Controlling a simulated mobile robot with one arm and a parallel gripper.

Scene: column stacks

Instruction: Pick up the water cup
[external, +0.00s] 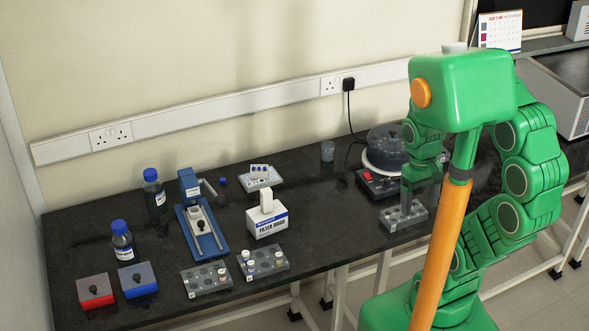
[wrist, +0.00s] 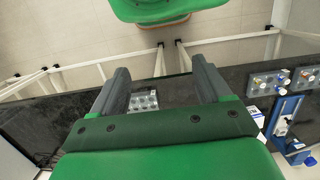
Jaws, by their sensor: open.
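The water cup (external: 327,151) looks like a small, clear, grey-blue cup. It stands upright near the back of the dark bench, left of the round dark-lidded machine, in the external view. I cannot make out the cup in the wrist view. My gripper (external: 420,194) is over the right part of the bench, to the right of the cup and nearer the front edge, apart from it. In the wrist view my gripper (wrist: 160,74) has its two fingers wide apart with nothing held between them. A grey tube rack (wrist: 144,100) shows below, between the fingers.
The round machine (external: 387,150) with its plugged-in cable stands right of the cup. A white filter box (external: 267,222), a blue stand (external: 203,228), tube racks (external: 207,279), bottles (external: 123,243) and small boxes (external: 95,291) fill the left side. The bench around the cup is mostly clear.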

